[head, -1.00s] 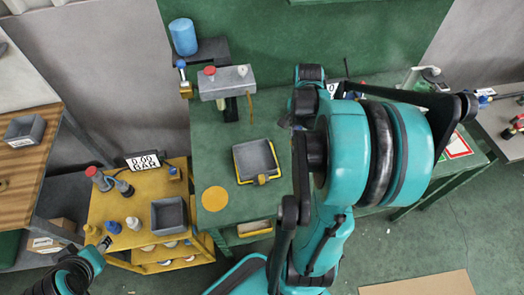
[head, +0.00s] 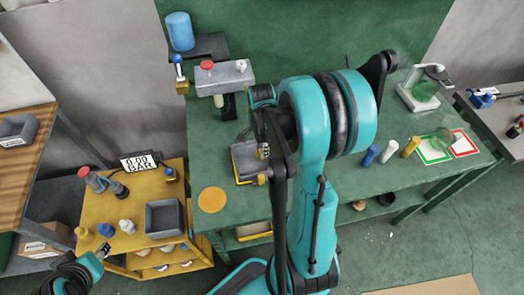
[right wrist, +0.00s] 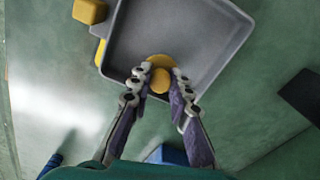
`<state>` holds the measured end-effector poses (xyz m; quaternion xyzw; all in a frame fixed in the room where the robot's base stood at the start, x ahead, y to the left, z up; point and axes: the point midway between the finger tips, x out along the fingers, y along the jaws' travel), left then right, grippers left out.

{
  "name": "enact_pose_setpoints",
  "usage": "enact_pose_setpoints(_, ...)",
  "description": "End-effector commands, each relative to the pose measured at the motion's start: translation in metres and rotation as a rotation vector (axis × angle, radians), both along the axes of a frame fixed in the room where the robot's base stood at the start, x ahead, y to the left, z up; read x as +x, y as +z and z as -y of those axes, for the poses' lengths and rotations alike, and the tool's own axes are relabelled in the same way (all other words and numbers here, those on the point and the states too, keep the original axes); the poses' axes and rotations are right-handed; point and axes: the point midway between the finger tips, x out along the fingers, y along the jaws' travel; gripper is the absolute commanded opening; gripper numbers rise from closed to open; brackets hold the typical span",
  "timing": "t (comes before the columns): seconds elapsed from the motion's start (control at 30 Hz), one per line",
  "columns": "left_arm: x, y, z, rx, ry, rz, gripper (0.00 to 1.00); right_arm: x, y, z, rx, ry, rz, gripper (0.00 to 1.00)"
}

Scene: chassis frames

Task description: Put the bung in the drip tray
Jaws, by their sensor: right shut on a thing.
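The drip tray (head: 243,158) is a grey square tray on the green bench, partly hidden behind my right arm in the head view. In the right wrist view the grey tray (right wrist: 205,30) lies beneath the fingertips. My right gripper (right wrist: 160,82) is shut on a round yellow bung (right wrist: 161,63), which shows between the fingertips over the tray's near part. I cannot tell whether the bung touches the tray floor. The right gripper (head: 263,154) is small in the head view. My left gripper (head: 103,250) is at lower left, beside the yellow cart; its jaws are unclear.
A grey fixture (head: 224,76) with a red knob stands behind the tray. A yellow disc (head: 212,200) lies to its left. Several small cylinders, including a blue one (head: 369,156), stand right of my arm. The yellow cart (head: 128,233) holds a grey bin (head: 164,218).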

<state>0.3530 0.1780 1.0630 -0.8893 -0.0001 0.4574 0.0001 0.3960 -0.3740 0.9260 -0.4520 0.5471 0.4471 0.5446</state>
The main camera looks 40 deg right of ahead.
Motion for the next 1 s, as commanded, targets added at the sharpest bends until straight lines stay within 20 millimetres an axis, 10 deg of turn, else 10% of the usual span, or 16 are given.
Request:
enact_pose_setpoints(0.37, 0.000, -0.005, 0.000, 0.000, 0.000, 0.000, 0.40, 0.000, -0.007, 0.000, 0.000, 0.000, 0.000, 0.00)
enact_pose_setpoints(0.4, 0.000, -0.005, 0.000, 0.000, 0.000, 0.000, 0.40, 0.000, -0.008, 0.000, 0.000, 0.000, 0.000, 0.21)
enact_pose_setpoints(0.5, 0.000, -0.004, 0.000, 0.000, 0.000, 0.000, 0.40, 0.000, -0.007, 0.000, 0.000, 0.000, 0.000, 0.39)
enact_pose_setpoints(1.0, 0.000, 0.009, 0.000, 0.000, 0.000, 0.000, 0.40, 0.000, 0.021, 0.000, 0.000, 0.000, 0.000, 0.39)
